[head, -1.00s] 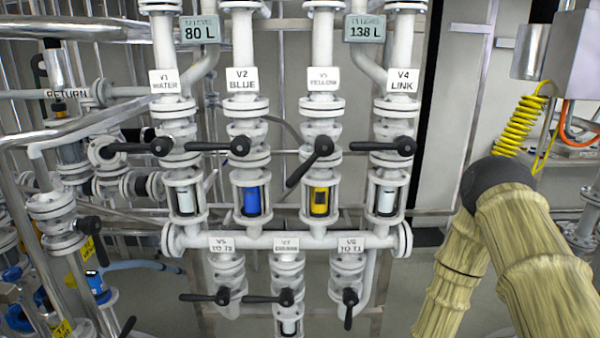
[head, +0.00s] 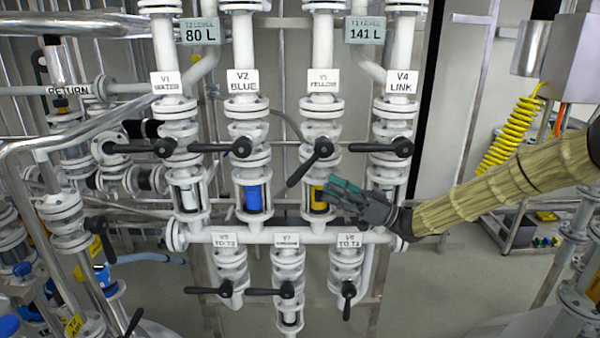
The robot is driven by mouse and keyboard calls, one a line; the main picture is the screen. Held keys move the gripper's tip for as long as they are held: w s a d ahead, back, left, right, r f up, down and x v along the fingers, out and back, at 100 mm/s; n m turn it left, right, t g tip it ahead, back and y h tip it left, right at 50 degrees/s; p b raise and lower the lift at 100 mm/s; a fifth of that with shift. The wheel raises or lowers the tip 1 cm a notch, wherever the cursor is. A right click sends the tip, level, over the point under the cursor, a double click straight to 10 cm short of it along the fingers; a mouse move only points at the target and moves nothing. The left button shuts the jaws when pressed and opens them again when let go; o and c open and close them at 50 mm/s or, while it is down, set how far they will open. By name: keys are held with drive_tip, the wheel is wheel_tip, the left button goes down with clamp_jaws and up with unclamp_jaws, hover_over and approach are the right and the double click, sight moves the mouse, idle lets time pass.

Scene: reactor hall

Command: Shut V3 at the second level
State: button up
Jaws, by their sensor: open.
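Valve V3 (head: 321,147) is on the third pipe from the left, under the V3 YELLOW plate (head: 323,82). Its black lever (head: 304,166) slants down to the left, unlike the level levers of V1 (head: 140,148), V2 (head: 222,147) and V4 (head: 385,148). The sight glass below V3 shows yellow (head: 318,198), partly covered by my gripper. My gripper (head: 335,189) is open and empty, in front of the V3 and V4 pipes, below and right of the V3 lever. It appears apart from the lever. The T1 level display (head: 364,31) reads 141 L and the T2 level display (head: 200,32) reads 80 L.
A white cross pipe (head: 290,237) runs under the sight glasses. Below it hang V5 (head: 225,288) and V7 (head: 287,290) with level levers, and V6 (head: 348,288) with its lever down. Yellow coiled hose (head: 510,135) hangs at the right.

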sight(300, 174)
drive_tip(key=p+x, duration=0.4)
drive_tip(key=x, duration=0.6)
drive_tip(key=shift+w, duration=0.1)
clamp_jaws()
